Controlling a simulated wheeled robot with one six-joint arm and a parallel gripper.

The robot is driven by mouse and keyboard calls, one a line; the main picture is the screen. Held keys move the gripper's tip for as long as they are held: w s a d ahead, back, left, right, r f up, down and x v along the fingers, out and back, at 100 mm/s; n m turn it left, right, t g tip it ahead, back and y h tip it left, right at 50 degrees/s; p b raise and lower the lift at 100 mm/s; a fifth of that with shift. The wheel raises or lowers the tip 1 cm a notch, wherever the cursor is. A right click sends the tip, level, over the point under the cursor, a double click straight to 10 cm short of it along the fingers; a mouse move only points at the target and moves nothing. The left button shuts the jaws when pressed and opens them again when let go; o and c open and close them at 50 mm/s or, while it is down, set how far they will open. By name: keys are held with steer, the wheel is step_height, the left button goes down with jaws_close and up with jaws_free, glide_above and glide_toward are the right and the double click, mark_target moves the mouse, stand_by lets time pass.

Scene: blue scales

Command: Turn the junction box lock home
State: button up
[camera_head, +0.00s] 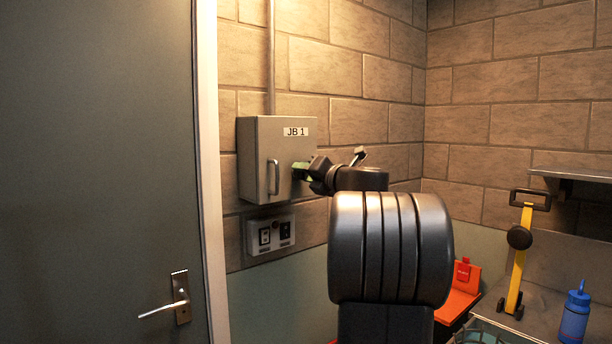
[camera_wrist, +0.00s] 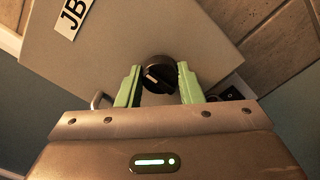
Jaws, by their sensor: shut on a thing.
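The junction box (camera_head: 255,160) is a grey box labelled JB 1 on the brick wall, with its door closed. Its lock is a round black knob (camera_wrist: 158,75) with a short pale mark, slanted and left of the knob's middle in the wrist view. My gripper (camera_wrist: 159,80) is shut on the lock knob, with one green finger on each side of it. In the head view my gripper (camera_head: 302,170) is at the right part of the box's front, and it hides the knob there.
The box has a bar handle (camera_head: 273,177) left of my gripper. A switch panel (camera_head: 271,235) is just below the box. A grey door (camera_head: 100,150) stands at left. A bench at right holds a yellow tool (camera_head: 517,265) and a blue bottle (camera_head: 575,315).

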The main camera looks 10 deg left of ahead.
steer(key=shift+f, duration=0.15)
steer(key=o, duration=1)
steer(key=shift+c, duration=0.2)
steer(key=b+v, duration=0.1)
steer(key=v, duration=1.3)
steer(key=shift+w+a, duration=0.15)
steer(key=p+x, duration=0.1)
steer(key=x, duration=1.2)
steer(key=shift+w+a, duration=0.2)
steer(key=shift+a, duration=0.1)
